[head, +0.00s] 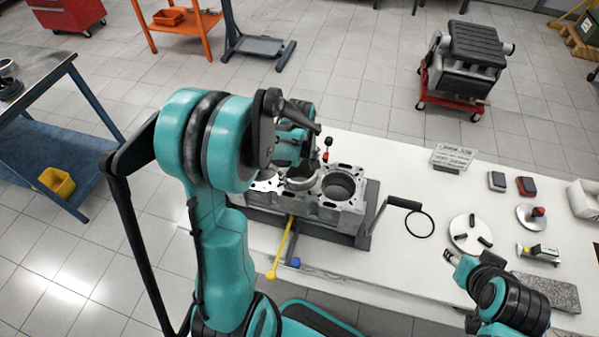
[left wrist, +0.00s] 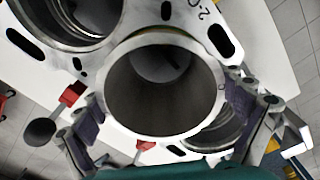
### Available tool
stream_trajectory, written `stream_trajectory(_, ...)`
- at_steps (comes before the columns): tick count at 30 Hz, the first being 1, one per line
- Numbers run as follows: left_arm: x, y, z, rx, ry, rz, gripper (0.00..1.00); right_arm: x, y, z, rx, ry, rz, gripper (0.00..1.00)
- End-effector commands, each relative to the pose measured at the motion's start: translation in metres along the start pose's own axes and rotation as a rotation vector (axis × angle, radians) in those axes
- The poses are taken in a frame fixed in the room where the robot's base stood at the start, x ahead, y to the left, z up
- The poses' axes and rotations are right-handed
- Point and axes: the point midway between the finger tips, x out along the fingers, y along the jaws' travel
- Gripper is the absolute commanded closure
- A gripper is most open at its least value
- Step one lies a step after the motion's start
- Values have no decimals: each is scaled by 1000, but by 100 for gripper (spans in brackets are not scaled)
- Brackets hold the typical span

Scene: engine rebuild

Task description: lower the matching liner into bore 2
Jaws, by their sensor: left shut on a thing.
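The engine block (head: 325,213) lies on the bench in a dark stand, with an open bore (head: 340,187) at its right end. My left gripper (head: 298,165) is over the block's left part, shut on a metal liner (head: 302,184). In the left wrist view the gripper (left wrist: 168,105) has one finger on each side of the liner (left wrist: 212,97), above the block's deck (left wrist: 178,16). One bore (left wrist: 92,14) shows at upper left and another (left wrist: 215,132) partly behind the liner. I cannot tell whether its lower end is inside a bore. My right gripper (head: 451,256) is over the bench.
A white disc (head: 470,233) and small blocks (head: 526,186) lie farther right. A yellow-handled tool (head: 283,249) projects past the bench's front edge. A red-tipped post (head: 327,147) stands behind the block.

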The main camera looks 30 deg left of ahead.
Motion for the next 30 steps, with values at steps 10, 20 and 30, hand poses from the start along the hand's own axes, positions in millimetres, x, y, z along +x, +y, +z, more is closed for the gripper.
stream_trajectory(10, 1, 0, 0, 0, 0, 0, 0, 1, 0, 0, 0, 0, 0, 58)
stream_trajectory(20, -37, 0, 0, 0, 0, 0, 0, 1, 0, 0, 0, 0, 0, 58)
stream_trajectory(30, -104, 0, 0, 0, 0, 0, 0, 1, 0, 0, 0, 0, 0, 58)
